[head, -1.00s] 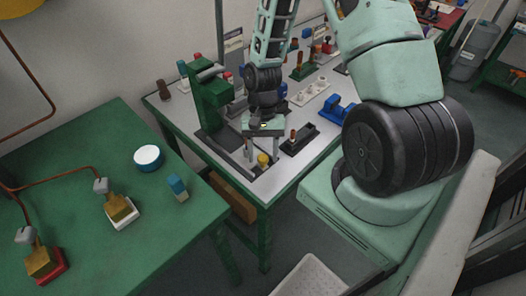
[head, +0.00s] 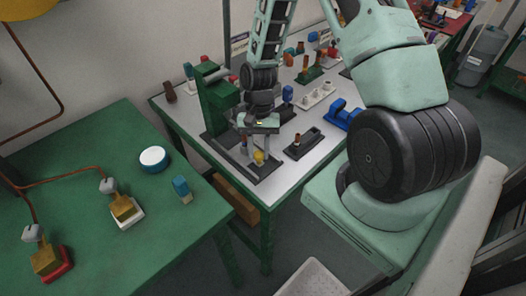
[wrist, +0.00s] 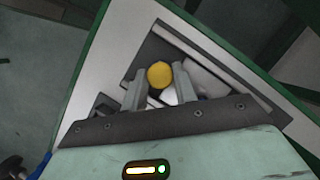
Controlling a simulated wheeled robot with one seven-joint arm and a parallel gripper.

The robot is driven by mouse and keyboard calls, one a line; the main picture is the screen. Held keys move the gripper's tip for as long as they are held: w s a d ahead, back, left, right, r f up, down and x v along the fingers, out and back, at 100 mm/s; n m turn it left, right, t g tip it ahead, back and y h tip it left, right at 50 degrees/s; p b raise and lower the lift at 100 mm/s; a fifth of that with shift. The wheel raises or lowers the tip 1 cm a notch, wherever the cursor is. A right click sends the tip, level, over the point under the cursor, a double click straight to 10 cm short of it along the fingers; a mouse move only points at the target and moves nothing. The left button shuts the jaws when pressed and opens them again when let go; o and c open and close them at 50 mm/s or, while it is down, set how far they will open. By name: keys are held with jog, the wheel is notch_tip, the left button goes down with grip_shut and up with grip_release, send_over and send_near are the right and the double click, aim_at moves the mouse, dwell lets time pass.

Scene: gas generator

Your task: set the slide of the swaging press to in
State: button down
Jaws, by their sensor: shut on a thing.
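The swaging press (head: 217,97) is a green upright frame on a dark base plate at the near left part of the white-topped table. A round yellow knob (head: 259,157), apparently the slide's handle, stands over the front end of that plate. In the wrist view the yellow knob (wrist: 160,75) sits between my two fingertips. My gripper (head: 255,157) points down and is shut on the knob; it also shows in the wrist view (wrist: 157,80). The slide under the knob is mostly hidden by my fingers.
A dark fixture with a small brown-topped peg (head: 297,140) stands just right of my gripper. A blue block (head: 345,115) and a white socket strip (head: 318,95) are farther right. A green table (head: 85,150) with a white-and-blue round container (head: 154,159) is at left.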

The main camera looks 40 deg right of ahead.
jog(key=c, duration=1.1)
grip_release()
notch_tip(320, 180, up, 10)
jog(key=b, duration=0.1)
